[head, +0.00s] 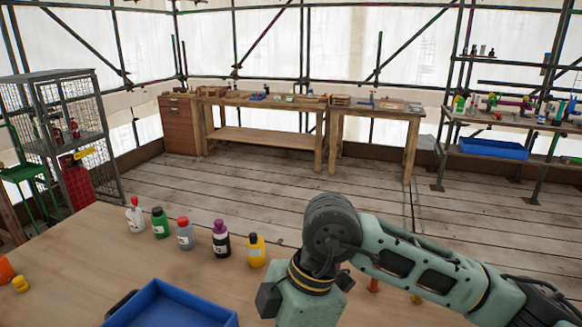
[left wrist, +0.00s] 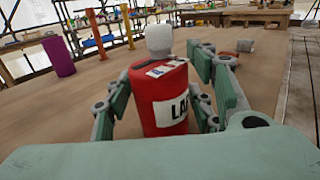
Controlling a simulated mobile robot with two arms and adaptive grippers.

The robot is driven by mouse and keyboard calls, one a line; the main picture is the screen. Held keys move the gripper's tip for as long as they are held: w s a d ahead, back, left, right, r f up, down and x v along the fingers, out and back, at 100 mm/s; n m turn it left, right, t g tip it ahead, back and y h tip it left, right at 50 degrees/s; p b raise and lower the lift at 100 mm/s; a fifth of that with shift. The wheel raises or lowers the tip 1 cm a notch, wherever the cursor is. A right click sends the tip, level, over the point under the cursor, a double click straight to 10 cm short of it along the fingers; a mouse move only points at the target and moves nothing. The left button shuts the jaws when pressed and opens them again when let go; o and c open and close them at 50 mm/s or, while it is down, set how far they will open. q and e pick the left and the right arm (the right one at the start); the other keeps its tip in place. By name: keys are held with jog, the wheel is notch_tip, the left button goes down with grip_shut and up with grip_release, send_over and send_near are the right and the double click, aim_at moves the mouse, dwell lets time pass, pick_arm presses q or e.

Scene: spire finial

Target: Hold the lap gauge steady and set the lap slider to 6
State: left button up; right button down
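In the left wrist view the lap gauge is a red cylinder (left wrist: 158,100) with a white label reading "LA", cut off at the label's edge. It stands upright, with a pale knob (left wrist: 159,40) at its top. A small pale plate with markings (left wrist: 165,67) lies on its slanted top; the slider setting is too small to read. My left gripper (left wrist: 158,112) has its fingers on both sides of the gauge, seemingly against it. In the head view my right arm comes in from the right and bends down; its fingertips are not visible. The gauge does not show there.
Several bottles, including a yellow one (head: 256,251) and a green one (head: 160,223), stand on the near table left of my right arm. A blue tray (head: 172,309) lies at the front. Purple (left wrist: 59,56) and orange (left wrist: 96,34) posts stand beyond the gauge.

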pick_arm(q)
jog(key=shift+o, duration=1.3)
